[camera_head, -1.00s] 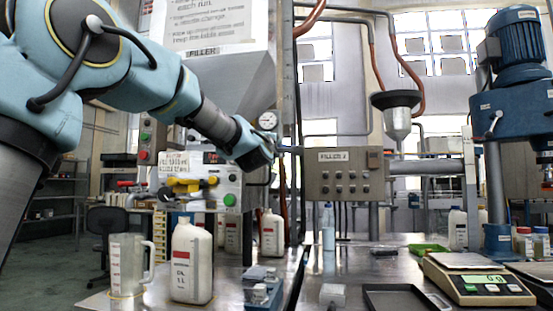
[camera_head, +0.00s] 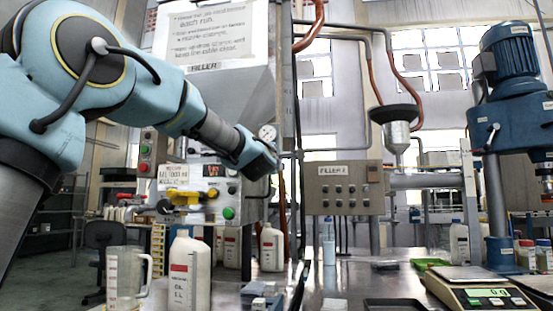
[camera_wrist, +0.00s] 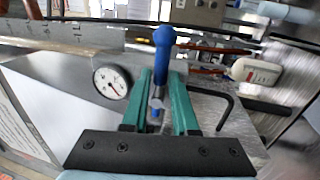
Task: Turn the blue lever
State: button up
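The blue lever (camera_wrist: 164,45) shows in the wrist view as a blue handle on a silver shaft, pointing up in the picture. The green fingers of my gripper (camera_wrist: 164,80) lie on either side of it, with the shaft between them. I cannot tell whether they press on it or only surround it. In the head view my gripper (camera_head: 264,162) is at the filler machine, just below the pressure gauge (camera_head: 267,133), which is left of the lever in the wrist view (camera_wrist: 112,82). The lever cannot be made out in the head view.
A yellow lever (camera_head: 187,197) sits on the machine front, left of my gripper. A measuring jug (camera_head: 125,276) and a white oil bottle (camera_head: 190,277) stand below. The control box (camera_head: 345,188) is right of my gripper. A bent black rod (camera_wrist: 228,104) is near the fingers.

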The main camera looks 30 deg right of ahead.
jog(key=o, duration=0.3)
jog(key=b+v, duration=0.3)
jog(key=v, duration=0.7)
jog(key=shift+s+a+f, duration=0.1)
jog(key=shift+s+a, duration=0.15)
jog(key=shift+s, duration=0.05)
